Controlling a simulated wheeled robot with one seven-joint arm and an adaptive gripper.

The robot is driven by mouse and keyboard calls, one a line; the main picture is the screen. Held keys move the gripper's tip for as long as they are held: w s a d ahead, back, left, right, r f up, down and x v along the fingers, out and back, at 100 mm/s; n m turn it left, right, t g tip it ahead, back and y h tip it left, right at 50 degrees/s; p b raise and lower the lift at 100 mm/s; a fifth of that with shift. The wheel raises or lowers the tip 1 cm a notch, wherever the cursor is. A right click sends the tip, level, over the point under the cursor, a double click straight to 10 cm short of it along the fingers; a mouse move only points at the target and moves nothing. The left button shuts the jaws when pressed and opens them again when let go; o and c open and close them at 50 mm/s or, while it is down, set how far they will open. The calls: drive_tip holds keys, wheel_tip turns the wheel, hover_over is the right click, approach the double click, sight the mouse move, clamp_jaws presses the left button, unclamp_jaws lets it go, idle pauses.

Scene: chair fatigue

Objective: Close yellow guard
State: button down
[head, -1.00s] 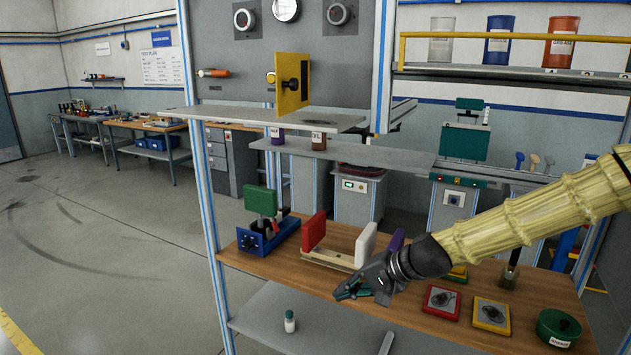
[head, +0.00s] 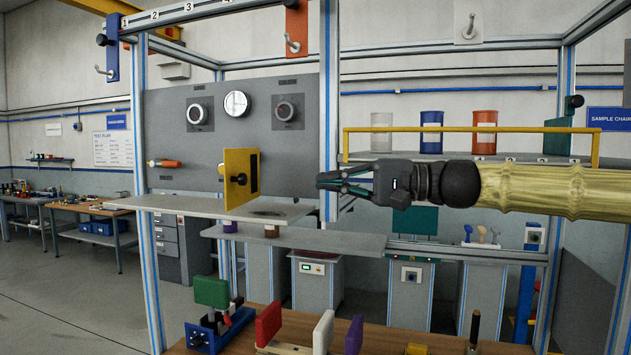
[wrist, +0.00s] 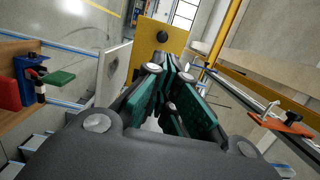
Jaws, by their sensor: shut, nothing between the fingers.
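The yellow guard (head: 229,172) is an upright yellow panel with a black knob on its face. It stands on the grey shelf (head: 190,207) in front of the grey gauge panel, turned out at an angle to it. In the wrist view the yellow guard (wrist: 175,38) shows beyond my fingertips. My gripper (head: 322,181) is to the right of the guard in the head view, about level with its knob and apart from it. Its fingers point left toward the guard and are together, with nothing between them.
A blue-edged post (head: 328,120) rises by my fingertips. A yellow rail (head: 550,130) runs along a shelf with several cans behind my wrist. Below are a lower grey shelf (head: 340,243) and a wooden bench (head: 262,312) with coloured blocks.

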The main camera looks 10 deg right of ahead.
drive_tip(key=p+x, duration=0.4)
drive_tip(key=x, duration=0.8)
drive_tip(key=shift+a, duration=0.35)
drive_tip(key=shift+w+a+f, duration=0.1)
drive_tip(key=shift+f, duration=0.05)
